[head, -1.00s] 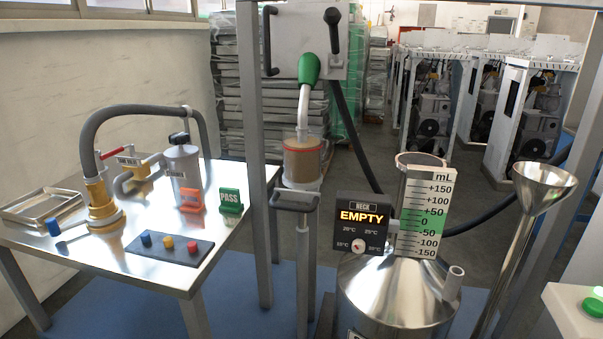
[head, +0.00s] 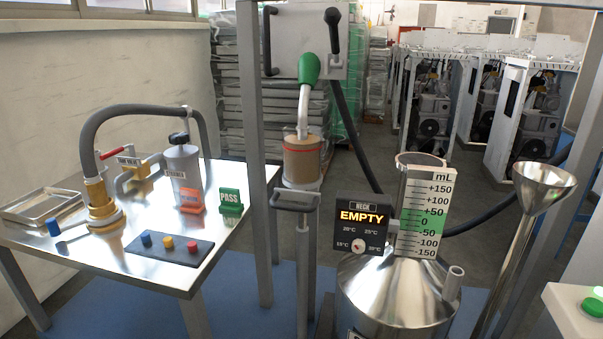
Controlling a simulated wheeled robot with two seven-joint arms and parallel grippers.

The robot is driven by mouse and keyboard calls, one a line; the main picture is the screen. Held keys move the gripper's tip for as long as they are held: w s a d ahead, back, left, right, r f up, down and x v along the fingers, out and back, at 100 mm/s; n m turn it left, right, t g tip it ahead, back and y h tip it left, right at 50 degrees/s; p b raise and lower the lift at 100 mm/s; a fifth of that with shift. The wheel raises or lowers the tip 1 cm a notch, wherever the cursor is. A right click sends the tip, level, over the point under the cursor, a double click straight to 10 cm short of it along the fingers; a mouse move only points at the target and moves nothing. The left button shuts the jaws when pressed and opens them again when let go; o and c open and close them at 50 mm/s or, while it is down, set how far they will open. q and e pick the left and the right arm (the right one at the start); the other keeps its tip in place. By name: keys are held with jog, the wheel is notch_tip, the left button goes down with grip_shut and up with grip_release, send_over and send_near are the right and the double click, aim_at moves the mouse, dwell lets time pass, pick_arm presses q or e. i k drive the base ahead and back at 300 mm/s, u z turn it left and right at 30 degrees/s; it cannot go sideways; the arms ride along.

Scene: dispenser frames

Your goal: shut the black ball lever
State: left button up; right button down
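Neither gripper is in the head view. A second dark knob (head: 179,138) sits on top of the grey canister on the table at the left. I cannot tell for certain which of the two is the black ball lever, or whether it is open or shut. Nothing touches either one.
The metal table (head: 150,265) at left carries a brass fitting (head: 101,200) with a grey hose, a tray (head: 42,206) and a button pad (head: 168,248). A steel vessel (head: 395,290) with an EMPTY display (head: 361,217) stands front centre, a funnel (head: 543,185) right. Frame posts stand between.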

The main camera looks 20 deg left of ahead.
aim_at(333, 16)
jog(key=k, duration=0.5)
jog(key=u, duration=0.85)
jog(key=i, duration=0.75)
